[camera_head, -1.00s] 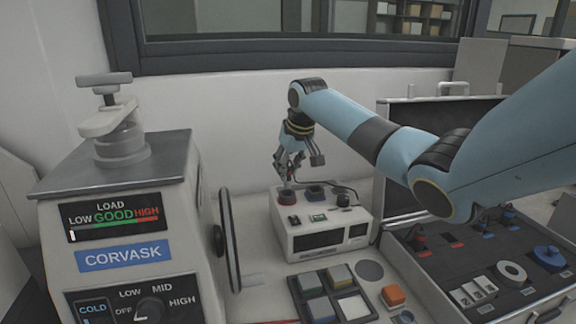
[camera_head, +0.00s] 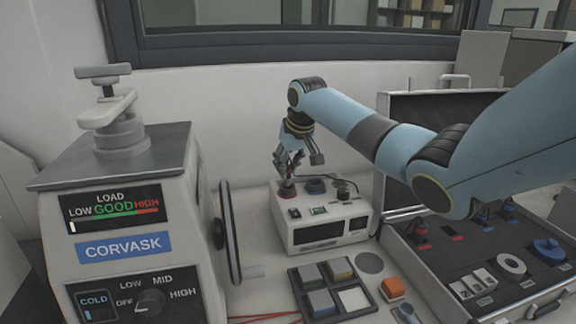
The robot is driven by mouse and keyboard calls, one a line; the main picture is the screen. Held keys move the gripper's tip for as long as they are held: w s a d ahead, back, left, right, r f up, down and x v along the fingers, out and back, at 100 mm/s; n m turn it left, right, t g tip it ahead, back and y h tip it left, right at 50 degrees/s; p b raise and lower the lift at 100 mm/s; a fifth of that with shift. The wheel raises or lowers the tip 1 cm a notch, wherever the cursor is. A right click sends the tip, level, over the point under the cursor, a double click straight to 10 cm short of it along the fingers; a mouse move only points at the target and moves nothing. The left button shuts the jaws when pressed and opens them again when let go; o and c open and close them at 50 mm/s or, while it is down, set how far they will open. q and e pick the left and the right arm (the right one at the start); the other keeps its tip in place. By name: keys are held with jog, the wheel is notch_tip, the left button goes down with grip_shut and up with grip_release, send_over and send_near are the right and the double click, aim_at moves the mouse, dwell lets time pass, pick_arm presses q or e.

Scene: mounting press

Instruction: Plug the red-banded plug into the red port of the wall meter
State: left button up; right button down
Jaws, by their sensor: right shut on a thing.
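The wall meter (camera_head: 322,226) is a white box with two dark displays, standing by the wall. Its red port (camera_head: 287,192) is at the top left, with a blue port (camera_head: 316,187) to its right. My right gripper (camera_head: 287,178) points down directly over the red port and is shut on the plug, which is small and mostly hidden by the fingers. The plug's lower end meets the red port in the picture; I cannot tell how deep it sits. My left gripper is not in view.
The Corvask press (camera_head: 124,246) with its side handwheel (camera_head: 231,232) stands left. An open dark case (camera_head: 456,262) with several plugs and rings lies right. A tray of coloured pads (camera_head: 332,288) and an orange button (camera_head: 393,288) lie in front of the meter.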

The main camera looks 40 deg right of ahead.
jog(key=shift+f, duration=0.1)
jog(key=shift+f+b, duration=0.4)
jog(key=shift+f, duration=0.6)
jog(key=shift+f, duration=0.3)
jog(key=c, duration=0.5)
grip_release()
jog(key=shift+r, duration=0.1)
notch_tip(320, 180, up, 8)
jog(key=p, duration=0.8)
jog(key=shift+f, duration=0.3)
